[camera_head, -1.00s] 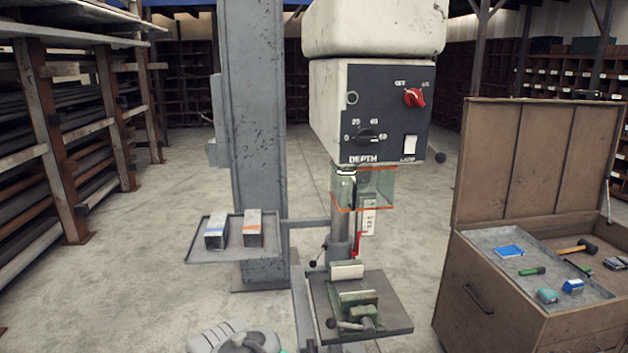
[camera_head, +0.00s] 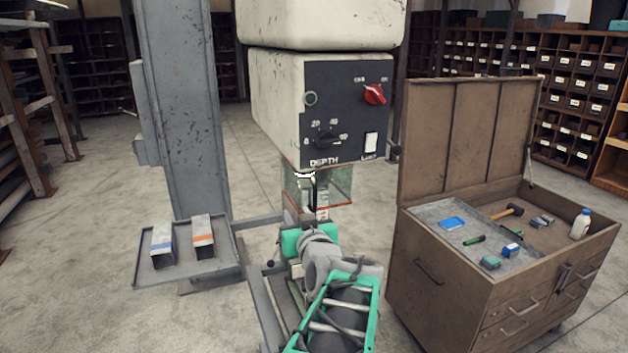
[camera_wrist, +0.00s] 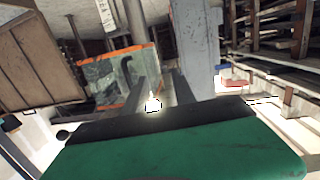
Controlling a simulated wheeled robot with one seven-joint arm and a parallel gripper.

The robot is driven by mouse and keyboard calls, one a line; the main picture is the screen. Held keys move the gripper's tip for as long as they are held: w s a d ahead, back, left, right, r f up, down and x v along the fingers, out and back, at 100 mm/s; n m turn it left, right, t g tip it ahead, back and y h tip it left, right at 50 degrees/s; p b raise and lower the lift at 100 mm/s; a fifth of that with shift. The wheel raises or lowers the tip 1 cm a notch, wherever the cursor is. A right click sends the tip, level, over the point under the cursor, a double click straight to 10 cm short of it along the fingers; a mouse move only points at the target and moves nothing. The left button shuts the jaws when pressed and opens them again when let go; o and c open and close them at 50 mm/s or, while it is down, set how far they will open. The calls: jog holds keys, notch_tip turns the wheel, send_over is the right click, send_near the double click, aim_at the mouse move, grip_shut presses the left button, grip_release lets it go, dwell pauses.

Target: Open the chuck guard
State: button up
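The chuck guard (camera_head: 338,188) is a clear box-like shield with orange edges below the drill head. It hangs around the chuck and looks closed. In the wrist view the guard (camera_wrist: 104,82) stands left of my fingers, tilted in the picture. My gripper (camera_wrist: 160,86) shows two dark fingers set apart with nothing clearly between them. The guard is close beside the left finger; I cannot tell whether they touch. In the head view my arm reaches up from below, its green wrist just under the guard, and my fingertips are hard to make out.
The drill head (camera_head: 325,110) with red switch and depth dial is above the guard. The grey column (camera_head: 185,110) and a side tray (camera_head: 185,272) with two boxes are at left. An open-lidded tool cabinet (camera_head: 470,270) stands close at right. My arm hides most of the drill table.

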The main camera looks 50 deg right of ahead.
jog(key=m+h, duration=0.1)
jog(key=h, duration=0.1)
send_near(315, 190)
jog(key=x, duration=0.3)
jog(key=p+x, duration=0.2)
jog(key=x, duration=0.4)
jog(key=shift+w+d+r+p, duration=0.15)
jog(key=shift+w+d+p, duration=0.15)
jog(key=shift+p, duration=0.1)
jog(key=shift+w+d, duration=0.3)
grip_shut()
